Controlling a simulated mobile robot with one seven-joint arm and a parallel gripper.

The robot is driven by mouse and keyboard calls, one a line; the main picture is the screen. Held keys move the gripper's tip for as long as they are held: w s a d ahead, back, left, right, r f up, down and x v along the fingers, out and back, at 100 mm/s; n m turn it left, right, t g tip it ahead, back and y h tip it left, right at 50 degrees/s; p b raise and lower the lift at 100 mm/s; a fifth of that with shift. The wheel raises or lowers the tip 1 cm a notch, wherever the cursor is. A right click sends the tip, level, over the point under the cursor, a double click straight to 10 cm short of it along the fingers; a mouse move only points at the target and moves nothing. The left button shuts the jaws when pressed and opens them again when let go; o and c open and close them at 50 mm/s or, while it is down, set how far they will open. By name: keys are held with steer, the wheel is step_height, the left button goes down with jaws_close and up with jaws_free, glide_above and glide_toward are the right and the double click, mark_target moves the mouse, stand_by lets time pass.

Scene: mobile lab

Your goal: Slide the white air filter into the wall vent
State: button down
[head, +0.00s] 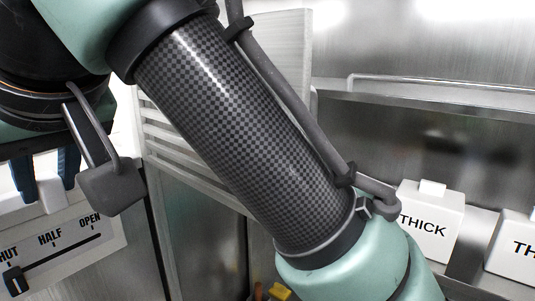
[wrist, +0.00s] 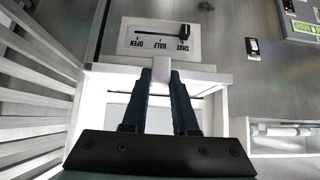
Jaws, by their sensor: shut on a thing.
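My gripper (wrist: 160,78) has dark blue fingers shut on the white handle block of the white air filter (wrist: 160,66). The fingers and the white block also show at the left edge of the head view, partly behind my arm. The white edge around the block runs crosswise just below the lettered panel in the wrist view. The fingers and gripper body hide much of what lies behind. I cannot tell the filter's edge from the wall vent's frame here, or how deep the filter sits.
A lettered panel (head: 70,248) reads SHUT, HALF, OPEN; its black slider knob (head: 13,280) is at the SHUT end. White slats (wrist: 35,110) stand close on the wrist view's left. White THICK boxes (head: 430,222) stand at right by a metal shelf (head: 430,92).

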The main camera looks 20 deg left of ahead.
steer(key=shift+w+a, duration=0.8)
steer(key=shift+a, duration=1.1)
steer(key=shift+w+a, duration=0.75)
steer(key=shift+a, duration=1.2)
steer(key=shift+w+a, duration=0.8)
steer(key=shift+a, duration=1.1)
steer(key=c, duration=0.6)
jaws_free()
steer(key=b+v, duration=0.5)
steer(key=v, duration=0.8)
